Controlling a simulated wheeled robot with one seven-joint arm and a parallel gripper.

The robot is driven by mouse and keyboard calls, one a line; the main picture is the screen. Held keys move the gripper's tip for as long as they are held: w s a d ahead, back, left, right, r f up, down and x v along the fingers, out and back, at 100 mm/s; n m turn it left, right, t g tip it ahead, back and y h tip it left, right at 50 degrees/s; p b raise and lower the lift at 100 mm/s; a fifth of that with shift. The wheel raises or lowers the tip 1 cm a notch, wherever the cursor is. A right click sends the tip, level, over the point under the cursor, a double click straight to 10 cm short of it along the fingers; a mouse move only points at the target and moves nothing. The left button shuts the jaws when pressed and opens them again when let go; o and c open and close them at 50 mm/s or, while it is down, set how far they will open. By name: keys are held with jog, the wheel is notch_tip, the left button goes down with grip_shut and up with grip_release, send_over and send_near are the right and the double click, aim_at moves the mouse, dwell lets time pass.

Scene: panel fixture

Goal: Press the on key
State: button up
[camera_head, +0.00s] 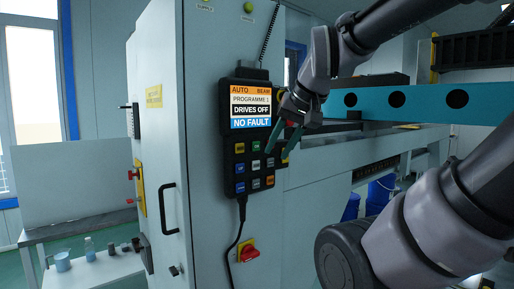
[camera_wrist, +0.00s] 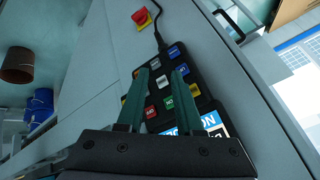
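A black hand-held control panel (camera_head: 229,160) hangs upright on the grey cabinet, with a lit screen (camera_head: 250,107) above several coloured keys. The screen reads "DRIVES OFF" and "NO FAULT". The green key shows between my fingers in the wrist view (camera_wrist: 168,102). My gripper (camera_head: 278,152) is open and empty, in front of the panel's right side; contact cannot be told.
A red rotary switch on a yellow plate (camera_head: 247,250) sits below the panel, beside its hanging cable. A black handle (camera_head: 168,208) is on the cabinet's left face. A teal beam (camera_head: 420,100) runs at the right. Blue buckets (camera_head: 380,195) stand behind my arm.

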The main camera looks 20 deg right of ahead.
grip_shut()
dwell(1.5)
